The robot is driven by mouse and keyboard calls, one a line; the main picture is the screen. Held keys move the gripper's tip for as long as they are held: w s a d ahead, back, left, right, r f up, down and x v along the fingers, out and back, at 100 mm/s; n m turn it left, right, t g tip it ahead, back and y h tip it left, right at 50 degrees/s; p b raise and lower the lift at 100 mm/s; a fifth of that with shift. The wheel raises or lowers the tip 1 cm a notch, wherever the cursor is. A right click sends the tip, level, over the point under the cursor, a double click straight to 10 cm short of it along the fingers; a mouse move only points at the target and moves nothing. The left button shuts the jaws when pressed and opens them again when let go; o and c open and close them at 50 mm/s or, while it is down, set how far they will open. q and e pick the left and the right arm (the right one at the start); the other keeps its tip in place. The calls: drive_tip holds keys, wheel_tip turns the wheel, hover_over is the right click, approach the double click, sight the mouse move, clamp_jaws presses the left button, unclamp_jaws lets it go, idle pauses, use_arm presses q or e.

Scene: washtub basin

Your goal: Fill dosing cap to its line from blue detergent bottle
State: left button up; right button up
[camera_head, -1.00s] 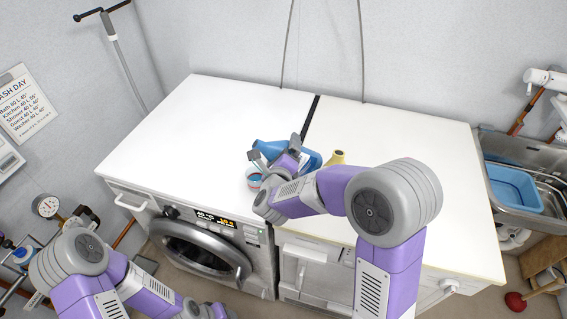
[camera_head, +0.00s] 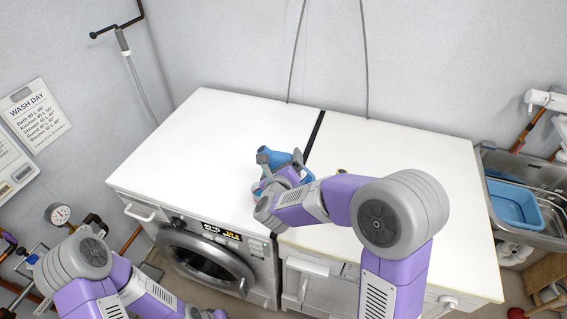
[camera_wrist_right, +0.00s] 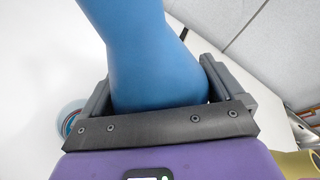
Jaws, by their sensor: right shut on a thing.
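The blue detergent bottle (camera_head: 275,157) is in my right gripper (camera_head: 284,173), over the white top near the front, left of the dark gap. The gripper is shut around it; the right wrist view shows the blue bottle (camera_wrist_right: 155,60) between the two grey fingers (camera_wrist_right: 160,95). A small round pale cup with a teal and red band (camera_wrist_right: 72,118), seemingly the dosing cap, stands on the white top left of the gripper. The gripper partly hides it, and its line and fill level cannot be made out.
A yellow object (camera_wrist_right: 299,164) stands right of my right gripper, mostly hidden by my arm in the head view. The white top (camera_head: 215,130) is clear at the left and back. A sink with a blue basin (camera_head: 514,203) is at the far right.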

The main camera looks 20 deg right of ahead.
sight(284, 159)
drive_tip(key=shift+r, duration=0.2)
wheel_tip(284, 159, up, 2)
drive_tip(key=m+y+b, duration=0.2)
drive_tip(key=m+b, duration=0.2)
drive_tip(key=shift+d+y+b, duration=0.1)
drive_tip(key=shift+y+b, duration=0.3)
drive_tip(key=shift+r+m+y, duration=0.4)
drive_tip(key=shift+r, duration=0.05)
drive_tip(key=shift+r, duration=0.15)
wheel_tip(284, 159, up, 3)
drive_tip(key=p, duration=0.4)
